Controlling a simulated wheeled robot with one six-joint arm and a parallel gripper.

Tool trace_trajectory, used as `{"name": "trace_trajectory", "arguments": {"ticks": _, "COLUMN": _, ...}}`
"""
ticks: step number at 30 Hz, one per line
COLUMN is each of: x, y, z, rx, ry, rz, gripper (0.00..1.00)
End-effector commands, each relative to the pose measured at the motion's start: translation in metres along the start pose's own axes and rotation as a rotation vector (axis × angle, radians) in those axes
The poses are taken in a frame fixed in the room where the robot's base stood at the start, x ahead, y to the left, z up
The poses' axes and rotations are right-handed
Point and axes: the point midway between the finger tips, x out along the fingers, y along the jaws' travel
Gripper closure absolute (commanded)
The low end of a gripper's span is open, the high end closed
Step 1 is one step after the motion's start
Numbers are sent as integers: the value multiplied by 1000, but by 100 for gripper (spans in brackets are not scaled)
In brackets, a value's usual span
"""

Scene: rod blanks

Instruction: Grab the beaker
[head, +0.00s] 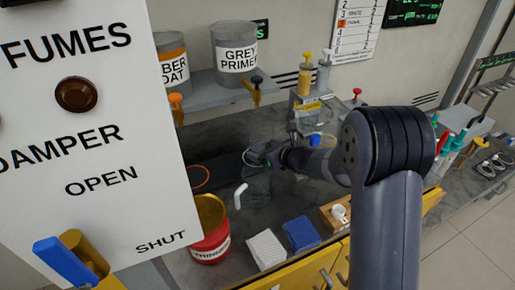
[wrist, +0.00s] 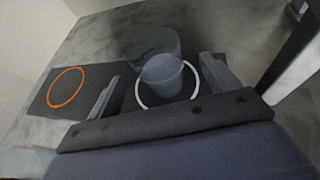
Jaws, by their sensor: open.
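The beaker (wrist: 161,78) is a clear grey glass seen from above in the wrist view. It stands at a white ring on a dark mat (wrist: 60,108), between my two fingers. My gripper (wrist: 162,88) is open, one finger on each side of the beaker. Whether either finger touches the glass I cannot tell. In the head view my gripper (head: 264,156) is low over the bench, and I cannot make out the beaker clearly from the glassy shapes there.
An orange ring (wrist: 66,88) marks the mat beside the beaker. In the head view a clear vessel (head: 258,188) with a white bent spout stands in front of my gripper. A red tin (head: 210,243), a white block (head: 266,249) and a blue block (head: 301,234) line the bench front.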

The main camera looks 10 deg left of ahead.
Motion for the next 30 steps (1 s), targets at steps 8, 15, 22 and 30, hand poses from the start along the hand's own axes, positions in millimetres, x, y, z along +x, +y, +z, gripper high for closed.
{"name": "trace_trajectory", "arguments": {"ticks": 8, "x": 30, "y": 1, "z": 0, "rx": 0, "ry": 1, "rz": 2, "gripper": 17}}
{"name": "trace_trajectory", "arguments": {"ticks": 15, "x": 51, "y": 0, "z": 0, "rx": 0, "ry": 1, "rz": 1, "gripper": 17}}
{"name": "trace_trajectory", "arguments": {"ticks": 22, "x": 52, "y": 0, "z": 0, "rx": 0, "ry": 0, "rz": 0, "gripper": 17}}
{"name": "trace_trajectory", "arguments": {"ticks": 30, "x": 51, "y": 0, "z": 0, "rx": 0, "ry": 0, "rz": 0, "gripper": 40}}
